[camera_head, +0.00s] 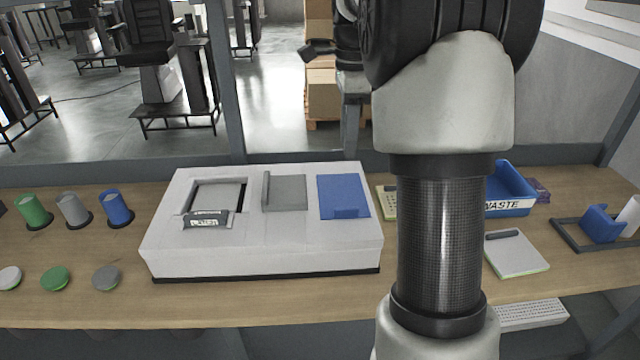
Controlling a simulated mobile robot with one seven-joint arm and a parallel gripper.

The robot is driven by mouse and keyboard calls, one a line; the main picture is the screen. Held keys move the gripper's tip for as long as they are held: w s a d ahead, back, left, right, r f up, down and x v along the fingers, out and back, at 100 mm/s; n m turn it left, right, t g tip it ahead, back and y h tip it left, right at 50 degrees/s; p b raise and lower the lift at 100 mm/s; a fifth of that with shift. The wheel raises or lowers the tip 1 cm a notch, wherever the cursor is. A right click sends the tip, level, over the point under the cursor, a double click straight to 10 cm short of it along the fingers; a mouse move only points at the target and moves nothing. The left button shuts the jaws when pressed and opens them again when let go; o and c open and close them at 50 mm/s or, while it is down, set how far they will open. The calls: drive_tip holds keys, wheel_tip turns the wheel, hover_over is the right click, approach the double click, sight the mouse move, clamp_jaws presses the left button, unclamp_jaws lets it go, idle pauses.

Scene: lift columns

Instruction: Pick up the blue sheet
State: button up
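A blue sheet-like square (343,190) lies flat on the right part of the top of a white box (260,262), with a small blue tab at its front edge. A grey square (287,193) of similar size lies to its left. My gripper is not in view. My arm rises through the right half of the picture, to the right of the blue square, and hides part of the table behind it.
A labelled grey slot (207,218) is at the box's left. Green, grey and blue cylinders (117,208) and several round caps (56,278) stand left on the wooden table (240,306). Right are a blue waste bin (512,190), a notepad (516,255) and a blue item in a frame (601,224).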

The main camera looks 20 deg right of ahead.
drive_tip(key=b, duration=0.1)
hover_over(346, 208)
drive_tip(key=f, duration=1.2)
drive_tip(key=shift+w, duration=0.3)
drive_tip(key=shift+s+f, duration=0.2)
drive_tip(key=shift+f, duration=1.15)
drive_tip(key=shift+s+f, duration=0.15)
drive_tip(key=shift+f, duration=1.15)
clamp_jaws()
